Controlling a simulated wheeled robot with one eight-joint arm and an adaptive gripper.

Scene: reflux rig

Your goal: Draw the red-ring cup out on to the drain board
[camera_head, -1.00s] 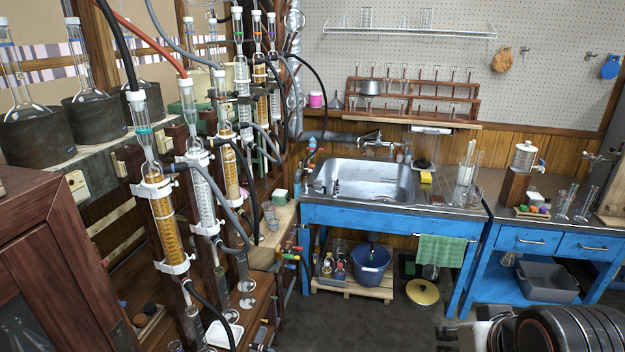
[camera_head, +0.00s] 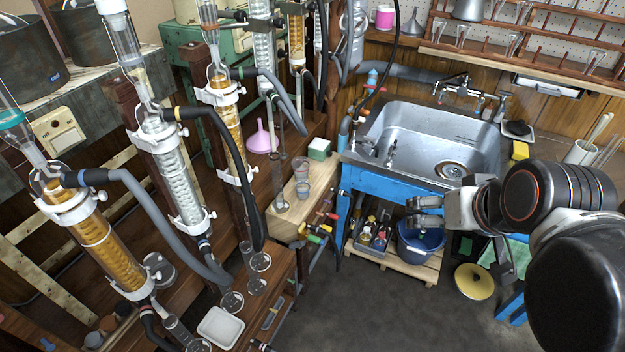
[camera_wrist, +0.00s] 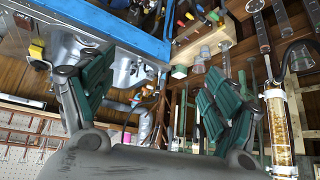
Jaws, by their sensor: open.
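My gripper (camera_head: 418,210) is open and empty, in the air in front of the blue sink stand. Its two teal-padded fingers stand wide apart in the wrist view (camera_wrist: 160,100). Clear cups (camera_head: 302,192) stand on a pale wooden board (camera_head: 287,226) left of the sink, well left of my gripper. Several more clear cups (camera_head: 257,284) stand under the glass columns on the dark wooden bench.
The glass columns (camera_head: 100,240) with grey and black hoses (camera_head: 225,150) crowd the left. Coloured taps (camera_head: 320,228) stick out beside the pale board. The sink (camera_head: 420,140) and a blue bucket (camera_head: 420,245) are near my gripper. The floor (camera_head: 370,315) in front is clear.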

